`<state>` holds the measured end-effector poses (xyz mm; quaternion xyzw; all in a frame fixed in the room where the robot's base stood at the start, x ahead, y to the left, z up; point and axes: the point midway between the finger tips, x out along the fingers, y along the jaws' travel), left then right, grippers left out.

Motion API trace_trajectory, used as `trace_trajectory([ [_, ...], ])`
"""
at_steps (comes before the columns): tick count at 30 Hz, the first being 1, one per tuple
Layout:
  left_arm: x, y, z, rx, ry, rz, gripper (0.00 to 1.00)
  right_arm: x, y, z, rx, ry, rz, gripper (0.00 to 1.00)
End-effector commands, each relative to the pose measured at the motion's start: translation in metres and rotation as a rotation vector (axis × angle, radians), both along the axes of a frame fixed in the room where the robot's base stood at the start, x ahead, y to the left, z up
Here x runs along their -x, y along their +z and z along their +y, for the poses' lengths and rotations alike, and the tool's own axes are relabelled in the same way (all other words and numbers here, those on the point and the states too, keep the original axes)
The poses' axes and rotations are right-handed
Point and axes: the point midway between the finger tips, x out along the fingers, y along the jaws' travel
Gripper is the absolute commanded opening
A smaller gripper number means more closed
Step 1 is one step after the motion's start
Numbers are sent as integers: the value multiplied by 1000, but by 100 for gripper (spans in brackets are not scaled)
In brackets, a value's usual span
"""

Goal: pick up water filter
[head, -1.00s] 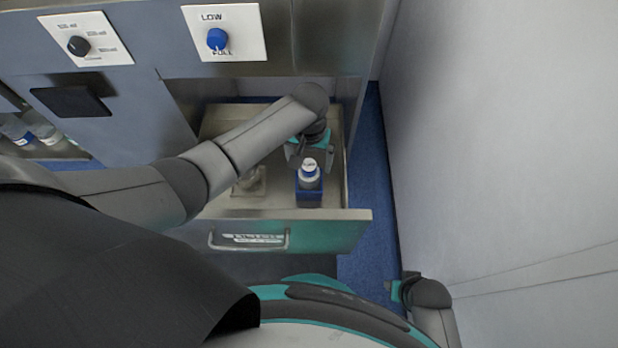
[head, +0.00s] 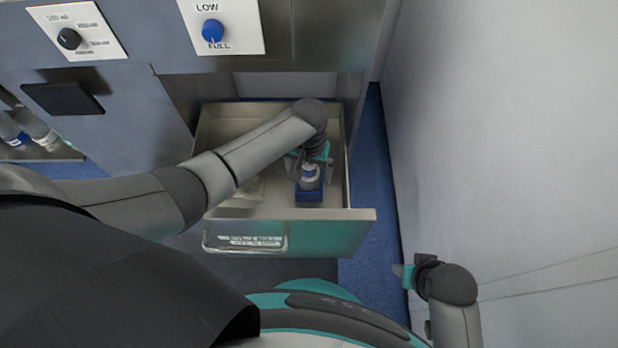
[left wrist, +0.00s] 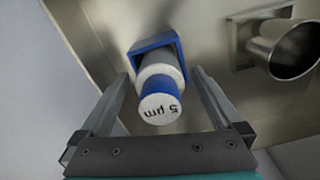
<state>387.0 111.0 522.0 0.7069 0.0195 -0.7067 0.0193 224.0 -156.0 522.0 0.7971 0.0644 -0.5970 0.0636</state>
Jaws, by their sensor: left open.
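The water filter (head: 310,176) is a white and blue cylinder standing in a blue square holder (head: 309,195) inside the open drawer. In the left wrist view, the filter (left wrist: 160,103) faces the camera with its round "5 µm" end, and the holder (left wrist: 150,45) lies behind it. My left gripper (head: 311,170) is open over the filter, with its fingers (left wrist: 160,78) on either side and gaps between them and the filter. My right gripper (head: 404,274) is at the lower right, away from the drawer; its jaws are not clear.
The open drawer (head: 340,228) has a front handle and raised walls close to my left gripper. A metal cylindrical fitting (left wrist: 280,50) is beside the holder, partly hidden by my arm in the head view. The cabinet front (head: 130,120) and a pale wall (head: 500,130) flank the drawer.

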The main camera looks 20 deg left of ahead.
Motion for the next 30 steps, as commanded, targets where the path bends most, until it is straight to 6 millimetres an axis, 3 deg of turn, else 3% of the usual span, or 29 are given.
trace_trajectory([
  [2,0,0,0,0,0,0,97,0,0,0,0,0,0,45],
  [27,0,0,0,0,0,0,2,0,0,0,-1,0,0,45],
  [30,0,0,0,0,0,0,1,0,-1,0,-1,0,1,45],
])
